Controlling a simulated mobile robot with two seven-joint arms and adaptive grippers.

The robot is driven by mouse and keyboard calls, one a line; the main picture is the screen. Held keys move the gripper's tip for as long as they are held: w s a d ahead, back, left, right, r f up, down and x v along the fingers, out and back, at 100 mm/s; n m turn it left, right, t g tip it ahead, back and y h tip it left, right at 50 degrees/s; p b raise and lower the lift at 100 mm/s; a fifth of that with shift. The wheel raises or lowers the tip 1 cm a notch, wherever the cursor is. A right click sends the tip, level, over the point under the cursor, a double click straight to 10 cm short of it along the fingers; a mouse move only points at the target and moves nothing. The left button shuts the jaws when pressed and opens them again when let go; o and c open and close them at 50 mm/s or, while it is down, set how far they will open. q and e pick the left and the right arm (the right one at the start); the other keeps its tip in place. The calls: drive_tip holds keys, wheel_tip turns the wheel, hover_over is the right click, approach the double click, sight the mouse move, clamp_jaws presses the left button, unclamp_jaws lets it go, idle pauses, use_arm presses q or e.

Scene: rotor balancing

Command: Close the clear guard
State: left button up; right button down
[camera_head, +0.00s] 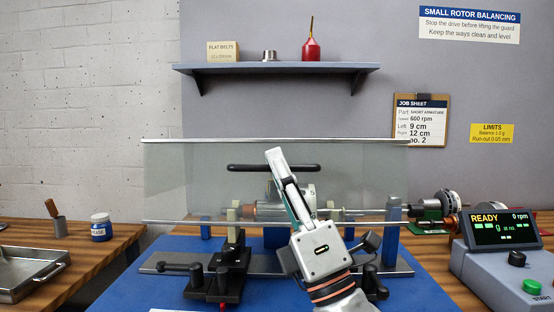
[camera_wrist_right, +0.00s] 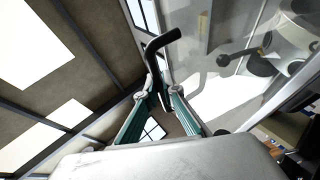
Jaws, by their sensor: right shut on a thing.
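The clear guard (camera_head: 190,185) is a wide see-through panel with pale rails along its upper and lower edges. In the head view it stands across the balancing machine, in front of the rotor (camera_head: 300,205), which shows through it. Its black bar handle (camera_head: 250,167) runs across the panel; one bent end of the handle also shows in the right wrist view (camera_wrist_right: 163,42). My right gripper (camera_head: 278,163) is shut on the handle, its fingers reaching up from below. The fingers hide part of the handle and rotor. My left gripper is out of view.
The control box (camera_head: 495,260) reads READY, 0 rpm, at right. A metal tray (camera_head: 30,270), brush and blue-labelled jar (camera_head: 101,228) are at left. A shelf (camera_head: 275,69) hangs above the guard.

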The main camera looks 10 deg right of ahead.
sight(279, 205)
drive_tip(key=f, duration=0.1)
drive_tip(key=s+f, duration=0.1)
drive_tip(key=f+b, duration=0.1)
drive_tip(key=shift+s+a+f, duration=0.2)
drive_tip(key=shift+s+f, duration=0.5)
drive_tip(key=shift+f, duration=0.1)
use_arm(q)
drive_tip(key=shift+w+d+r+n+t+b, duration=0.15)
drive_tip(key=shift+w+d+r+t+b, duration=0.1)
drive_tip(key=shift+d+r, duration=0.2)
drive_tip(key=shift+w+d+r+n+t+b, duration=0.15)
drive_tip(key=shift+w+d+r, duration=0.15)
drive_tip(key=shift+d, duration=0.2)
use_arm(e)
drive_tip(key=shift+s+a+f, duration=0.1)
drive_tip(key=shift+a+f, duration=0.1)
drive_tip(key=shift+f, duration=0.05)
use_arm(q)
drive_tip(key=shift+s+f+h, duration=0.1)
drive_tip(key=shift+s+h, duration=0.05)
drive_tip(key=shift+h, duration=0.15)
use_arm(e)
drive_tip(key=shift+f, duration=0.1)
drive_tip(key=c, duration=2.2)
unclamp_jaws()
drive_tip(key=shift+s, duration=0.1)
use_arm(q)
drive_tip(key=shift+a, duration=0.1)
use_arm(e)
drive_tip(key=shift+o, duration=0.2)
